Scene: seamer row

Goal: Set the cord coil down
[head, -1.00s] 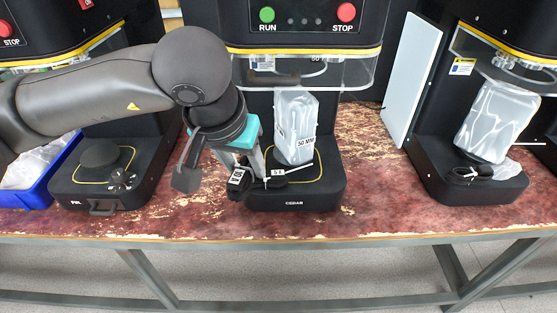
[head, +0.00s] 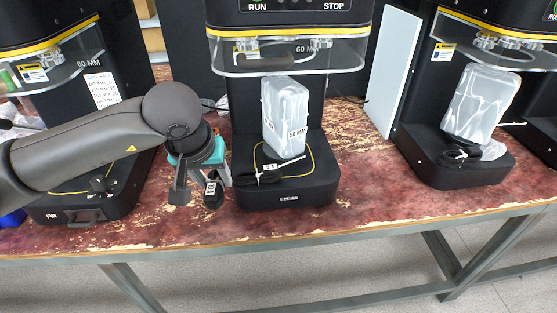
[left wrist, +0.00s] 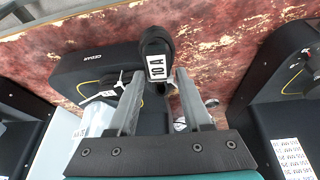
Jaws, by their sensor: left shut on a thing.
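A black cord coil (head: 212,195) with a white tag is held in my left gripper (head: 212,178). In the left wrist view, the coil (left wrist: 155,42) sits at the fingertips of the gripper (left wrist: 156,82) and its tag reads 10 A. The coil is over the red worn bench (head: 160,190), just left of the CEDAR machine's base (head: 290,198). I cannot tell whether it touches the bench. Another black cord (head: 258,178) with a white tag lies on the CEDAR base beside a clear wrapped block (head: 286,115). My right gripper is not in view.
The left machine's base (head: 85,208) bears a small dark part. The right machine's base (head: 460,175) holds a wrapped block (head: 478,105) and a black cord (head: 458,154). A white panel (head: 392,70) stands between machines. Bare bench lies between the bases.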

